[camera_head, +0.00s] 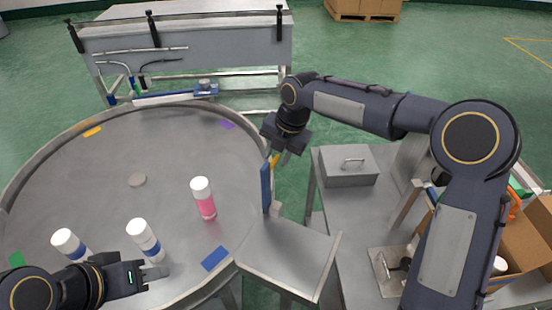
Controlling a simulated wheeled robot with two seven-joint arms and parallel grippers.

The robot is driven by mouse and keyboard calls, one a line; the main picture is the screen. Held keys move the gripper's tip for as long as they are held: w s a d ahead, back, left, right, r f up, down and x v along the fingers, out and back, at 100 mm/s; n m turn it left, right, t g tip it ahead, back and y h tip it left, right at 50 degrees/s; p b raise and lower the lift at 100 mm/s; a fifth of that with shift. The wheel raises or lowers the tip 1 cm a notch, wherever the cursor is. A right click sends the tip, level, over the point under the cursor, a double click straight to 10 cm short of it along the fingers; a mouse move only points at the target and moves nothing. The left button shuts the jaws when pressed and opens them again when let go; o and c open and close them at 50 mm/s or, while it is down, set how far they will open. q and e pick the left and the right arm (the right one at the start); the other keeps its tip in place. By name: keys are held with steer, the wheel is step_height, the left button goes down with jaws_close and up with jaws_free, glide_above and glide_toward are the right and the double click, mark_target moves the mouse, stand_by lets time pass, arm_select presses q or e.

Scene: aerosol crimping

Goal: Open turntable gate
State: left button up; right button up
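The turntable (110,185) is a large round grey metal table with a raised rim, filling the left of the head view. The gate appears to be the upright blue plate (266,188) at its right rim, beside a small metal platform (292,255). My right gripper (280,158) points down just above and right of the plate's top. A small yellow-orange piece (275,161) shows by its fingertips; contact and finger gap are unclear. My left gripper (155,275) is low over the turntable's near side, close to a blue-and-white can (146,241); its finger gap is unclear.
A pink can with a white cap (204,199) and another white-capped can (69,244) stand on the turntable. At right, a side table holds a grey lidded box (348,167) and a cardboard box (524,245).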

steer(key=v, duration=0.6)
steer(key=shift+b, duration=0.4)
steer(key=shift+s+d, duration=0.1)
steer(key=shift+s, duration=0.05)
steer(key=s+d+m+t+b, duration=0.2)
steer(key=s+d+m, duration=1)
steer(key=s+m, duration=0.3)
steer(key=s+d+f+m+t, duration=0.1)
steer(key=s+f+m, duration=0.2)
steer(key=s+m, duration=0.4)
steer(key=s+d+f+m+t+y+b, duration=0.1)
steer(key=s+f+m, duration=0.3)
steer(key=s+m, duration=0.3)
steer(key=m, duration=0.2)
steer(key=shift+s+d+f+m, duration=0.25)
steer(key=shift+s+d+m, duration=0.05)
steer(key=shift+s+m, duration=0.1)
